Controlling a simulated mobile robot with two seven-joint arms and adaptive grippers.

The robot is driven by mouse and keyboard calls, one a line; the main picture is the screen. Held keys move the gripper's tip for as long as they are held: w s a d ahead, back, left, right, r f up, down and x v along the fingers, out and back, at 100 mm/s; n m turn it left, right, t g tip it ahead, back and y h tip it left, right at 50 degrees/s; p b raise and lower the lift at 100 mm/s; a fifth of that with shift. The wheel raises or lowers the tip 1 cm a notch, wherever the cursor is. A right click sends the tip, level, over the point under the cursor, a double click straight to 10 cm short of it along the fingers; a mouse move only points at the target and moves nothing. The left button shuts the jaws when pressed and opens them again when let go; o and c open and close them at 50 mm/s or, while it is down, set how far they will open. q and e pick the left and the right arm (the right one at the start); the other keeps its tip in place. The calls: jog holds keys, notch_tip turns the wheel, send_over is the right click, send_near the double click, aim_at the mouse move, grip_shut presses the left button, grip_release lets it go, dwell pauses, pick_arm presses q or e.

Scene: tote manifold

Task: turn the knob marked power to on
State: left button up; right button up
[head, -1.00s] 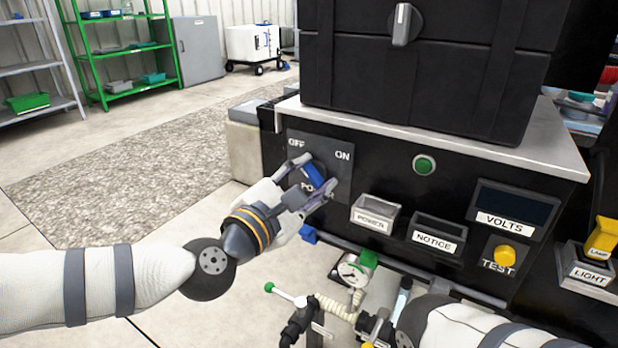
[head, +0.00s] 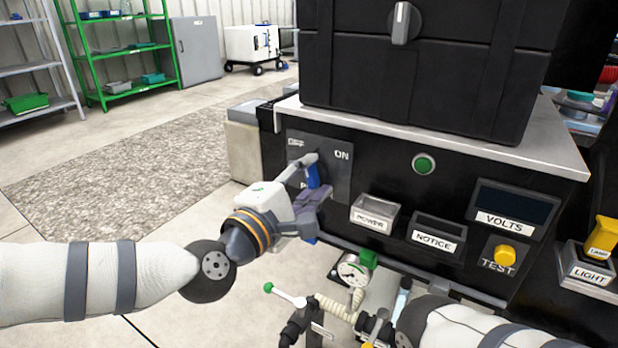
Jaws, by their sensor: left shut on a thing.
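The power knob is blue and sits on a dark plate (head: 335,185) on the black panel's left side. Its blue handle (head: 313,175) shows between the fingers and stands nearly upright, tilted a little. ON is printed at the plate's upper right; the OFF mark at upper left is partly covered, and the lower label is mostly hidden. My left gripper (head: 313,178) is shut on the handle, its fingers on either side, and its body hides part of the plate. My right arm (head: 470,325) shows at the bottom, but its fingers cannot be made out.
Right of the knob are a green button (head: 424,164), trays marked POWER (head: 375,214) and NOTICE (head: 438,233), a VOLTS display (head: 512,207) and a yellow TEST button (head: 505,256). A black case (head: 420,75) stands above. A gauge (head: 352,271) and hose lie below.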

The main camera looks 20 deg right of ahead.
pick_arm(q)
jog(key=m, duration=0.5)
jog(key=shift+m+p, duration=0.4)
jog(key=m, duration=0.2)
jog(key=shift+m+p, duration=0.3)
jog(key=shift+p, duration=0.05)
jog(key=shift+f+m+p, duration=0.2)
jog(key=shift+m+p, duration=0.35)
jog(key=shift+m, duration=1.25)
jog(key=o, duration=1.2)
jog(key=shift+c, duration=0.2)
jog(key=v, duration=1.2)
